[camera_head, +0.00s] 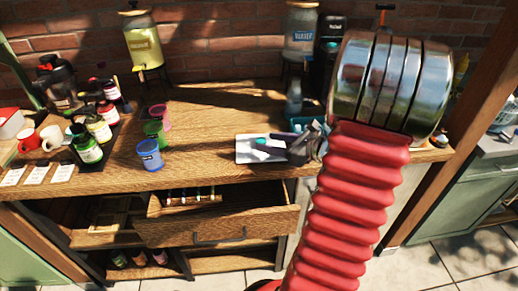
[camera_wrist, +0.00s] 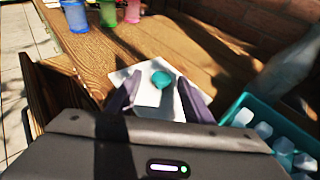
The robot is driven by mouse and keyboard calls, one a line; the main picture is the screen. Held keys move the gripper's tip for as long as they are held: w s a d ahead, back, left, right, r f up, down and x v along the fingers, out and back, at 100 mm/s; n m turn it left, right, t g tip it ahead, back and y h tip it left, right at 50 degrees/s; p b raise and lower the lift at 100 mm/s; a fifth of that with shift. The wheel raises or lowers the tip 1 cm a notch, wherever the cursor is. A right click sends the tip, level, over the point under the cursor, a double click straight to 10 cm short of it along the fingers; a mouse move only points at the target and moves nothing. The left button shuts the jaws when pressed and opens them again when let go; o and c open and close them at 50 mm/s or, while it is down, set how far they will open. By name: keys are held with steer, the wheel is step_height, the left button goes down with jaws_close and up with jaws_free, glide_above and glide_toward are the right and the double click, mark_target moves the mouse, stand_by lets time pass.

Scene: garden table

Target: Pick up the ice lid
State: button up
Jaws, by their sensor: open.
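The ice lid, a pale flat square with a teal knob, lies on the wooden table in the head view (camera_head: 250,157). It also shows in the wrist view (camera_wrist: 148,98), with its teal knob (camera_wrist: 162,79) near the middle. My gripper (camera_wrist: 160,92) is open, its two dark fingers apart, pointing toward the knob with one finger to each side. In the head view my gripper (camera_head: 302,143) is just right of the knob and hides part of the lid's right side. I cannot tell whether the fingers touch the lid.
A teal ice box (camera_wrist: 238,105) with several ice cubes stands right of the lid. Blue (camera_head: 149,154), green (camera_head: 155,131) and pink cups stand to the left. Bottles and mugs crowd the far left. A drawer (camera_head: 220,226) stands open below. The table's middle is clear.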

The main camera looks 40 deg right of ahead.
mark_target(262, 141)
steer(key=shift+d+x, duration=0.2)
steer(key=shift+x, duration=2.4)
steer(key=shift+f, duration=0.15)
steer(key=c, duration=1.1)
